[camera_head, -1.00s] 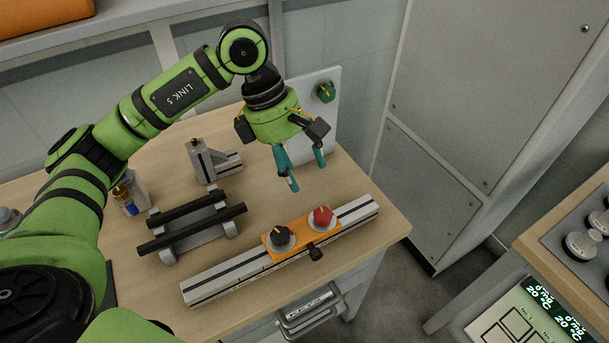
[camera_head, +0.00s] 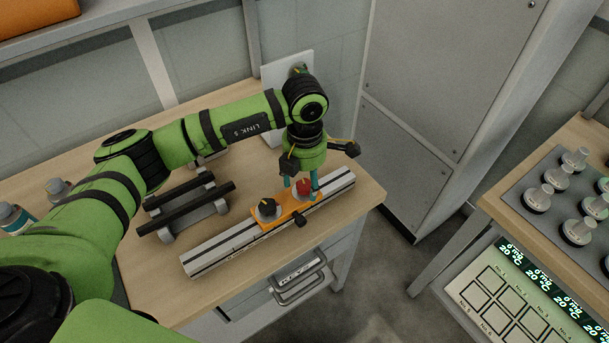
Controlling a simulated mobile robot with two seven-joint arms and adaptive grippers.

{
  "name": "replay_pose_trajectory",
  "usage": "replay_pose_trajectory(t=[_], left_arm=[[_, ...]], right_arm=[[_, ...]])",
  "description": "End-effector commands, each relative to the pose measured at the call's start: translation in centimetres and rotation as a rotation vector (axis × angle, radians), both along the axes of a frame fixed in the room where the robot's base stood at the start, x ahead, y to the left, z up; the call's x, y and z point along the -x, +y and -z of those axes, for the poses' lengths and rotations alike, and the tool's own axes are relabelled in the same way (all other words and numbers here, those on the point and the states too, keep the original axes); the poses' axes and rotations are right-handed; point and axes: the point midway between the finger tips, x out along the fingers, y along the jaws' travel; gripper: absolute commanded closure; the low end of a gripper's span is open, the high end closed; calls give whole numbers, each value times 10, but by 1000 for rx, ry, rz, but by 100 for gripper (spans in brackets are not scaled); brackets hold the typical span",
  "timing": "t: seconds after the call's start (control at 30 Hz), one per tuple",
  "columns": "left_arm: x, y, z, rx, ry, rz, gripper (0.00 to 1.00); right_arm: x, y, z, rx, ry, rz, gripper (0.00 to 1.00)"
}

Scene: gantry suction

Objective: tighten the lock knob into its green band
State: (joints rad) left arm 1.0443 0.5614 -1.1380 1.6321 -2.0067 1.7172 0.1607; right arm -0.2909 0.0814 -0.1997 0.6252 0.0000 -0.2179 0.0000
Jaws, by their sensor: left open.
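An orange carriage (camera_head: 262,225) sits on a grey slotted rail (camera_head: 215,253) on the wooden bench. It bears a black knob (camera_head: 267,207) on a pale round base at the left and a red knob (camera_head: 304,187) at the right. A small black knob (camera_head: 300,220) sticks out at the carriage's front. My left gripper (camera_head: 300,183) points down over the red knob, its teal fingers open and apart on either side of it. I cannot tell whether they touch it. No green band can be made out. My right gripper is not in view.
A black-barred cradle (camera_head: 188,207) stands left of the carriage. A white panel (camera_head: 274,75) with a knob stands behind my left gripper. A grey cabinet (camera_head: 450,80) is to the right. Weights on a grey tray (camera_head: 520,208) and a scale display (camera_head: 520,290) are at far right.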

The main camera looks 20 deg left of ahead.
Motion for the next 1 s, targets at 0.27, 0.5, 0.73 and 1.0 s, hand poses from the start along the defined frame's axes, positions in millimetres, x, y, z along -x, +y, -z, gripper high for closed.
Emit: replay_pose_trajectory(t=[0.27,0.5,0.73,1.0], left_arm=[[0,0,5,0,0,2,38],[0,0,5,0,0,1,94],[-1,0,8,-1,-2,37,94],[-1,0,11,-1,-5,292,94]], right_arm=[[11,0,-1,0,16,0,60],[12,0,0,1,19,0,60],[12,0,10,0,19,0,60],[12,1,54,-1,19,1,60]])
